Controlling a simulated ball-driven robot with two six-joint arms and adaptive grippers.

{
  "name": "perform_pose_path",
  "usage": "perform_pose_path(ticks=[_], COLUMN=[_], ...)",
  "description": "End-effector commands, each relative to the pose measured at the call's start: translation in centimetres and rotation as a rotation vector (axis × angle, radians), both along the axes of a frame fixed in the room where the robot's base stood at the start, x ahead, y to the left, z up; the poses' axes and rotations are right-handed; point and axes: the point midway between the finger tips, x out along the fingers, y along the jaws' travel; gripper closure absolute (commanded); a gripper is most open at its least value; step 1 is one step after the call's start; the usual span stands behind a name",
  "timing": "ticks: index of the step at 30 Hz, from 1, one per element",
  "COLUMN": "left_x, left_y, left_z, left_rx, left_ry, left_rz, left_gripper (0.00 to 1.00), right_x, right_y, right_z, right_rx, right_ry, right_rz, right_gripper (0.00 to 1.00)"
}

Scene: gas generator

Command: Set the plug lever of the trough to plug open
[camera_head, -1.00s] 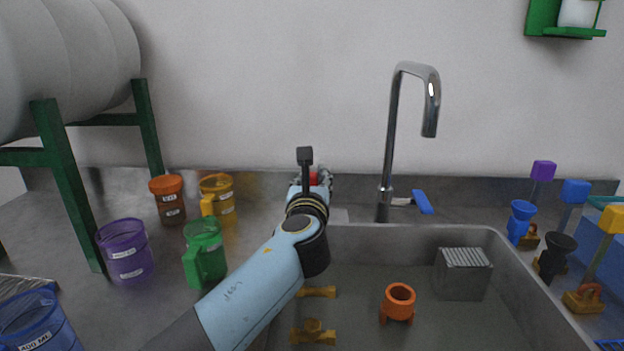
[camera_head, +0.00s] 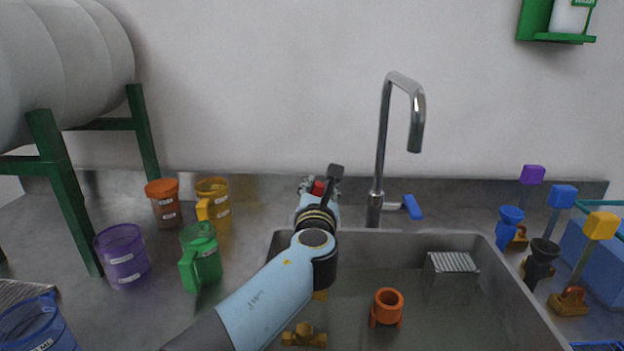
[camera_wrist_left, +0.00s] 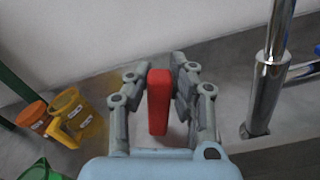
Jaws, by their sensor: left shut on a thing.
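The red plug lever (camera_wrist_left: 159,102) stands upright between the fingers of my left gripper in the left wrist view. My left gripper (camera_wrist_left: 160,84) is shut on it. In the head view, my left gripper (camera_head: 316,187) is behind the sink's back left corner, and only a bit of the red lever (camera_head: 319,187) shows past my wrist. The trough (camera_head: 470,234) is a grey sink in front of and to the right of the gripper. The lever's base is hidden. My right gripper is not in view.
A chrome faucet (camera_head: 378,150) with a blue handle (camera_head: 412,207) stands just right of the gripper. Orange (camera_head: 165,203), yellow (camera_head: 222,187), green (camera_head: 201,257) and purple (camera_head: 122,256) containers stand at the left. An orange cup-like part (camera_head: 387,306) is in the sink.

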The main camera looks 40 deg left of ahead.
Motion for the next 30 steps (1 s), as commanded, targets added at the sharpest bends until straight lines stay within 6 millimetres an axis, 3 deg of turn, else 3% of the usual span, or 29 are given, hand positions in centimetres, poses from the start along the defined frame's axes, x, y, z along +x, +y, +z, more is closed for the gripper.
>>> perform_pose_path(ticks=[15,30], left_x=[1.4,1.7], left_y=[-2.3,-2.9], left_z=[-1.6,-2.4], left_rx=[0.343,0.450], left_ry=[0.210,0.276], left_rz=[-0.001,-0.001], left_gripper=[1.00,1.00], right_x=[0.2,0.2], right_y=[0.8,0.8], right_z=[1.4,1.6], right_rx=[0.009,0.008], right_ry=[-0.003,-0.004], right_rz=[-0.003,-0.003], right_gripper=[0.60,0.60])
